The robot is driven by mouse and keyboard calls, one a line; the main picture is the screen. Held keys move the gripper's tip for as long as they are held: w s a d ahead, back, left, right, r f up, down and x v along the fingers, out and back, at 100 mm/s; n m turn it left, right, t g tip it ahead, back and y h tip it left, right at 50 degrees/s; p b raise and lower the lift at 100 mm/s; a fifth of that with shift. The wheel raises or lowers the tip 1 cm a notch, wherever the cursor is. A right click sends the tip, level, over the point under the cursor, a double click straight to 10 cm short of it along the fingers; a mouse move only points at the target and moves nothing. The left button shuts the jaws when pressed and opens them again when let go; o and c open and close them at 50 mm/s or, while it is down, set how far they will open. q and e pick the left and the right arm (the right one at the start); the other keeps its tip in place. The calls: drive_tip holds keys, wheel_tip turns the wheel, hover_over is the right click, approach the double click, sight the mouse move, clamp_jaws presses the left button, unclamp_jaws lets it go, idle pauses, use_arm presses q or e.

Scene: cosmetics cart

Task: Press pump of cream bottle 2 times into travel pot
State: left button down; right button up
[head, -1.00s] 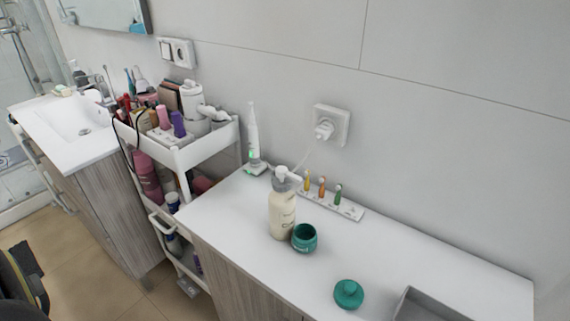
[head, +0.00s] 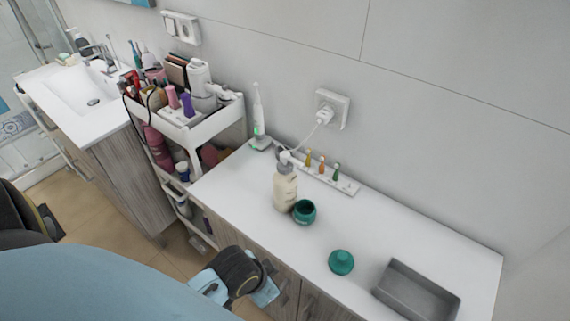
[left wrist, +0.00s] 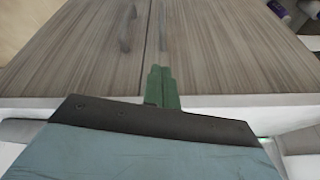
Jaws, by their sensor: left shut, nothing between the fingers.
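The cream-coloured pump bottle (head: 285,192) stands upright on the white counter, its pump head (head: 287,157) on top. The small green travel pot (head: 304,211) stands open right beside it, to its front right. Its green lid (head: 341,262) lies apart on the counter, further right. My left gripper (left wrist: 161,88) shows in the left wrist view, its green fingers shut and empty. It is in front of the wooden cabinet doors, near the counter edge. My arm shows at the bottom of the head view, where the fingertips cannot be made out. My right gripper is not in view.
A grey tray (head: 416,291) is at the counter's right end. Behind the bottle are a rack of brush heads (head: 330,178), an electric toothbrush (head: 259,120) and a wall socket with plug (head: 332,108). A loaded cart (head: 222,119) stands left. The counter's front middle is clear.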

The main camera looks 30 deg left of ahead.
use_arm(q)
drive_tip(key=w+d+r+m+t+h+p, duration=0.1)
drive_tip(key=w+d+r+m, duration=0.1)
drive_tip(key=w+r+m, duration=0.4)
drive_tip(key=w+d+r+m+t+h, duration=0.15)
drive_tip(key=r+m, duration=0.25)
drive_tip(key=r, duration=0.4)
drive_tip(key=w+d+r+m+t+h+p, duration=0.1)
drive_tip(key=w+r+m, duration=0.35)
drive_tip(key=r, duration=0.25)
wheel_tip(320, 180, up, 13)
drive_tip(key=m, duration=1.3)
hover_over(281, 156)
drive_tip(key=shift+f+t+y, duration=0.2)
drive_tip(key=shift+t+y, duration=0.15)
drive_tip(key=shift+t, duration=0.1)
drive_tip(key=shift+f, duration=0.1)
wheel_tip(281, 156, down, 8)
drive_tip(key=b, duration=0.9)
drive_tip(key=shift+r, duration=0.25)
drive_tip(key=shift+f, duration=0.6)
